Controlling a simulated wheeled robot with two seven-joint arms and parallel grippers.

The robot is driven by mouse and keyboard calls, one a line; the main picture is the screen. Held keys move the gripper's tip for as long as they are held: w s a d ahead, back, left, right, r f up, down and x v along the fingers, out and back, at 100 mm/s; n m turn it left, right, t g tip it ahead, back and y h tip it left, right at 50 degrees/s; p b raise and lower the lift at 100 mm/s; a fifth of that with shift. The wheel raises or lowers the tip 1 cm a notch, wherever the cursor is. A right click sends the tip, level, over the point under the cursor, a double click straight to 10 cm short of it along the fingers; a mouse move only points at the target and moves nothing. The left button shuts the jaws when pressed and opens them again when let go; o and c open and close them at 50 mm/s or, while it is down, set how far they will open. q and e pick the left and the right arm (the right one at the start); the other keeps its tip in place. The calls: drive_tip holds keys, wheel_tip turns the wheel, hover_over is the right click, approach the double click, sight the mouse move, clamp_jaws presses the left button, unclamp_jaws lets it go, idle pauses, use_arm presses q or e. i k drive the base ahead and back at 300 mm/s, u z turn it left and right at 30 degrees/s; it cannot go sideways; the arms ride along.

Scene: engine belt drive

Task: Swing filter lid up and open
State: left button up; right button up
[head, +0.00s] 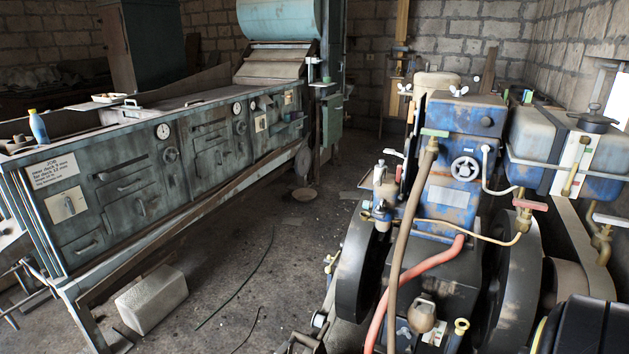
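The blue engine (455,165) stands at the right of the head view. A tan, rounded cylinder (437,82) sits at its top, behind the blue block. It may be the filter, but I cannot tell for sure. White wing nuts show on either side of it, one at the left (405,89) and one at the right (459,91). No raised or open lid is visible. The far side of the cylinder is hidden. Neither of my grippers is in the picture.
A blue and grey tank (545,140) with a dark cap (594,121) is right of the engine. Flywheels (515,270) and hoses flank the engine front. A long green workbench (120,185) with a blue bottle (38,127) stands left. The floor between is mostly clear, with a pale block (152,300).

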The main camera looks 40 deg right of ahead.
sight(388, 183)
drive_tip(key=u, duration=0.45)
drive_tip(key=i, duration=0.6)
drive_tip(key=z, duration=0.75)
drive_tip(key=i, duration=1.3)
drive_tip(key=z, duration=1.2)
